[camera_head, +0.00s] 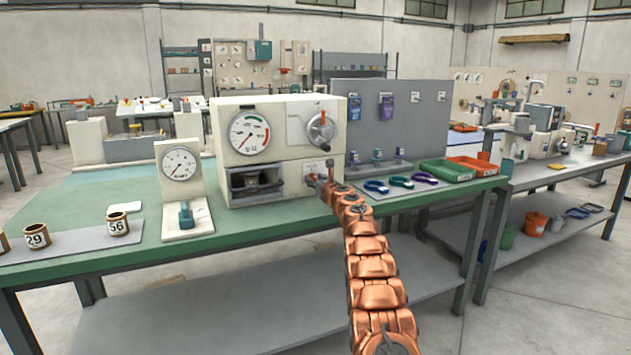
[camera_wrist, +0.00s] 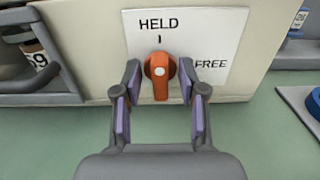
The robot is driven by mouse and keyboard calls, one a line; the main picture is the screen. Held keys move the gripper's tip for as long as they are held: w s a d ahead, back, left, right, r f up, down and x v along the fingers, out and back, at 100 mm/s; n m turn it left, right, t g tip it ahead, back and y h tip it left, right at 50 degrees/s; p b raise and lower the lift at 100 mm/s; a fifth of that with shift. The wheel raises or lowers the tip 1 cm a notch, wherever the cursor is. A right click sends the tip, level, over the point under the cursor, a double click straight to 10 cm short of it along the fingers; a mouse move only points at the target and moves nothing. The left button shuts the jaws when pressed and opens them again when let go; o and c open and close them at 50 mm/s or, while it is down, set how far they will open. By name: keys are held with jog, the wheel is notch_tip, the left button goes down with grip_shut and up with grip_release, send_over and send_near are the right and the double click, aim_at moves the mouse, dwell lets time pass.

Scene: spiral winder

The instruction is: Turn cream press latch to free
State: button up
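The cream press (camera_head: 285,115) stands on the green table, with a dial on its upper left and a latch plate low on its right front. In the wrist view, the latch is an orange knob (camera_wrist: 160,68) on a white plate marked HELD above and FREE to the right. The knob stands upright, in line with the short mark under HELD. My gripper (camera_wrist: 159,90) is open, with one finger on each side of the knob and small gaps visible. In the head view, my gripper (camera_head: 319,180) is at the press's lower right and partly hides the latch.
A small gauge stand (camera_head: 180,185) is left of the press. A grey pegboard (camera_head: 390,120) stands to the right, with blue and purple rings (camera_head: 400,181) on a mat before it. Green (camera_head: 447,171) and orange trays (camera_head: 475,164) lie farther right. Numbered cups (camera_head: 117,224) are at left.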

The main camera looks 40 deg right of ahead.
grip_shut()
jog(key=shift+m, duration=0.4)
jog(key=m+p, duration=0.2)
jog(key=m, duration=0.1)
jog(key=shift+m, duration=0.4)
jog(key=m+p, duration=0.4)
jog(key=shift+d+r+m, duration=0.15)
jog(key=shift+d+m, duration=0.05)
jog(key=shift+m, duration=0.1)
jog(key=m+p, duration=0.3)
jog(key=p, duration=0.1)
jog(key=shift+s+m, duration=0.1)
jog(key=shift+m, duration=0.2)
jog(key=m+p, duration=0.5)
jog(key=shift+d+f, duration=0.1)
jog(key=shift+f, duration=0.25)
jog(key=shift+o, duration=0.4)
grip_release()
